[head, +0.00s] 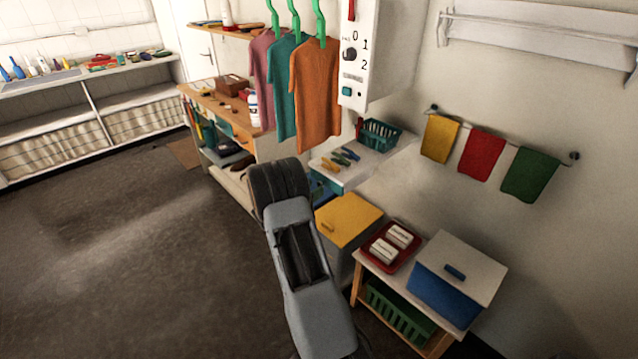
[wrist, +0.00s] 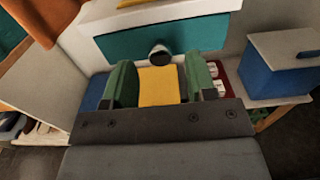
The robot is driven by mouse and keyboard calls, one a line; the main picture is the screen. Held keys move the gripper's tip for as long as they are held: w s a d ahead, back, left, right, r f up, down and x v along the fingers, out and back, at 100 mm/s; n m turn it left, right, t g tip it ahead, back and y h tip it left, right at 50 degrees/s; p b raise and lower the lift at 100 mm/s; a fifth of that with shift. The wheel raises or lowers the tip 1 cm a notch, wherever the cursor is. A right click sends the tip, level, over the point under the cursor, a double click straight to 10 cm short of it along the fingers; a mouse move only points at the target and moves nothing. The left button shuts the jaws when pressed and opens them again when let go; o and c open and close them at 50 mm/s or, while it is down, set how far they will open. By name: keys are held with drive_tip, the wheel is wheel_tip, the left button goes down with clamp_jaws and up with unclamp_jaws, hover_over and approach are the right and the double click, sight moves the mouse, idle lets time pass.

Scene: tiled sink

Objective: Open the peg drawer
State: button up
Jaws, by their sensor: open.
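The peg drawer shows in the wrist view as a wide teal front (wrist: 120,48) under a white shelf (wrist: 180,13), with a round knob (wrist: 159,56) at its middle. The front appears flush under the shelf, so the drawer looks closed. My gripper (wrist: 160,88) is open, its two green fingers spread to either side below the knob in the picture. Nothing is between them; the knob appears ahead of the fingertips and apart from them. In the head view the shelf (head: 345,178) carries several coloured pegs (head: 340,159), and my arm hides the gripper and most of the drawer front.
A yellow-lidded bin (head: 348,218) stands below the shelf. To its right, a low table holds a red tray (head: 372,250) and a blue box (head: 440,292) with a pale lid. Shirts (head: 315,95) hang close above my arm. The floor (head: 130,240) at left is clear.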

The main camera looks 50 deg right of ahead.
sight(319, 185)
drive_tip(key=shift+s+d, duration=0.1)
drive_tip(key=shift+d, duration=1.5)
clamp_jaws()
